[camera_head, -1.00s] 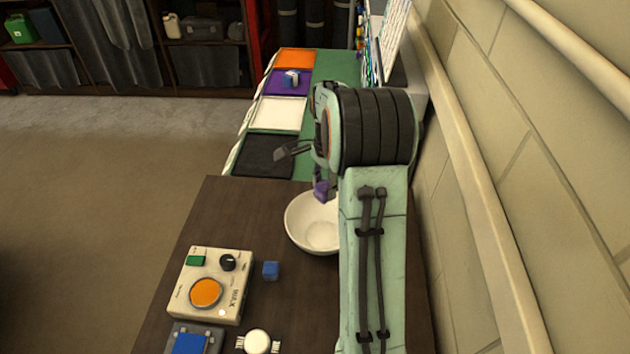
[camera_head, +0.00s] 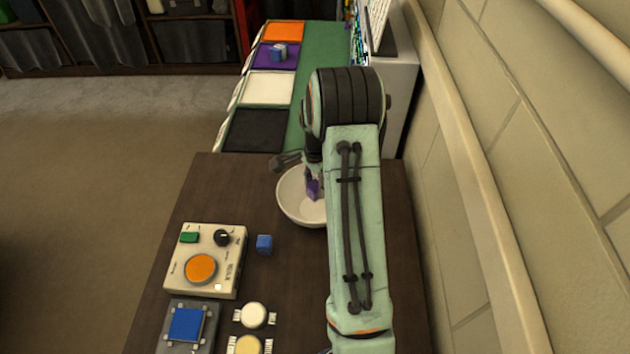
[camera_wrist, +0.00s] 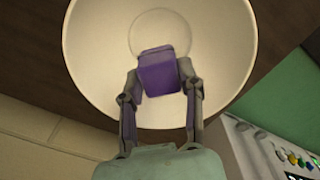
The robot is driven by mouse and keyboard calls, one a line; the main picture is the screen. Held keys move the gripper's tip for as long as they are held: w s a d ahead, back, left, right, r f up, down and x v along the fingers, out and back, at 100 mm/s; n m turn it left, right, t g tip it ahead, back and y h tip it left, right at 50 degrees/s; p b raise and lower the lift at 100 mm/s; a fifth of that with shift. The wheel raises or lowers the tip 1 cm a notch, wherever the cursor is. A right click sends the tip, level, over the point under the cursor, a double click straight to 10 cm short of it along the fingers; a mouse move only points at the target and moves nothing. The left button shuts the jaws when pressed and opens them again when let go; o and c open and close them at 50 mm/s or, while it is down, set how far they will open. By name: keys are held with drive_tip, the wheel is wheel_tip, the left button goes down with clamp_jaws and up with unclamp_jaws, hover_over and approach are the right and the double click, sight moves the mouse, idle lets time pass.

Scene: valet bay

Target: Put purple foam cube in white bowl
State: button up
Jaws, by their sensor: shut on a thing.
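The purple foam cube (camera_wrist: 160,74) is between the two fingertips of my gripper (camera_wrist: 158,82), which is shut on it. In the wrist view the cube appears over the inside of the white bowl (camera_wrist: 90,40). In the head view the white bowl (camera_head: 291,207) stands on the dark wooden table, partly hidden by my arm. The purple cube (camera_head: 313,188) and my gripper (camera_head: 313,182) are at the bowl's opening there. I cannot tell whether the cube touches the bowl's bottom.
A blue cube (camera_head: 264,243) and a cream control box (camera_head: 207,261) with an orange button lie nearer on the table. Two watches (camera_head: 254,315) and a blue-screened device (camera_head: 186,326) are at the front. Coloured trays (camera_head: 268,88) lie behind; a wall is right.

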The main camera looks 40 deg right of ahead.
drive_tip(key=o, duration=0.9)
wheel_tip(320, 180, up, 7)
drive_tip(key=shift+r, duration=0.1)
idle(0.6)
